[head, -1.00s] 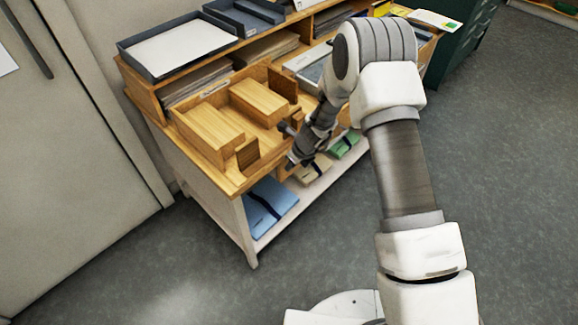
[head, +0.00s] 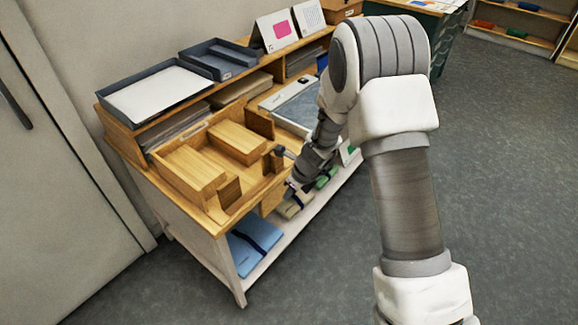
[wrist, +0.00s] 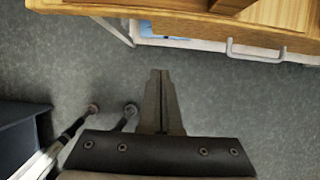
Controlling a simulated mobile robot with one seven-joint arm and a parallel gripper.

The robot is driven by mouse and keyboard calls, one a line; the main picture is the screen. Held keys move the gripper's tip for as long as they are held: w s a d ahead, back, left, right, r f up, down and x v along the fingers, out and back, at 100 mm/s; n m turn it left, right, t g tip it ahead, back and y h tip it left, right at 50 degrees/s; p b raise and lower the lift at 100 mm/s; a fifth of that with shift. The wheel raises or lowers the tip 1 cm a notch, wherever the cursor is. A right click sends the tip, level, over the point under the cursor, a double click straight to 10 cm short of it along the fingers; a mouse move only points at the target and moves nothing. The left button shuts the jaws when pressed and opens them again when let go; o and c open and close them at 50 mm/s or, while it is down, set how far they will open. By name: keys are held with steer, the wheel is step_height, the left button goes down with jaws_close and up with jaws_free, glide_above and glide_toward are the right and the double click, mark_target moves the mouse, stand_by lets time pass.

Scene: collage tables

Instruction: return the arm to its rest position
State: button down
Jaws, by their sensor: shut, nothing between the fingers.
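My arm (head: 400,200) reaches forward from the lower right of the head view, bent at the elbow, with its forearm pointing down and left toward the table front. My gripper (wrist: 160,75) shows in the wrist view with its two fingers together and nothing between them. It hangs over the grey floor, just off the front edge of the wooden table (wrist: 175,12). In the head view the gripper end is partly hidden beside the wooden organiser tray (head: 205,196).
The table holds a grey paper tray (head: 150,98) on a raised shelf. A lower shelf carries a blue folder (head: 250,245). A metal handle (wrist: 255,55) sticks out at the table front in the wrist view. Floor (head: 500,220) on the right is open.

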steer(key=shift+r, duration=0.1)
steer(key=s+d+r+n, duration=0.2)
steer(key=s+r+n, duration=0.15)
steer(key=r, duration=0.45)
steer(key=s+d+r+n+t+p, duration=0.1)
steer(key=s+d+r+n, duration=0.1)
steer(key=r+n, duration=0.45)
steer(key=s+d+r+n, duration=0.2)
steer(key=r, duration=0.8)
steer(key=s+d+r+n+h, duration=0.1)
steer(key=s+d+r+n, duration=0.2)
steer(key=s, duration=0.3)
steer(key=s+d+r+n+t+h+p, duration=0.1)
steer(key=s+d+r+n, duration=0.3)
steer(key=s+n, duration=0.1)
steer(key=s+d+r+n+t+h, duration=0.1)
steer(key=s+d+r+n, duration=0.2)
steer(key=s, duration=0.5)
steer(key=shift+d+r+n+h+p, duration=0.15)
steer(key=shift+d+n+h+p, duration=0.35)
steer(key=shift+n, duration=0.6)
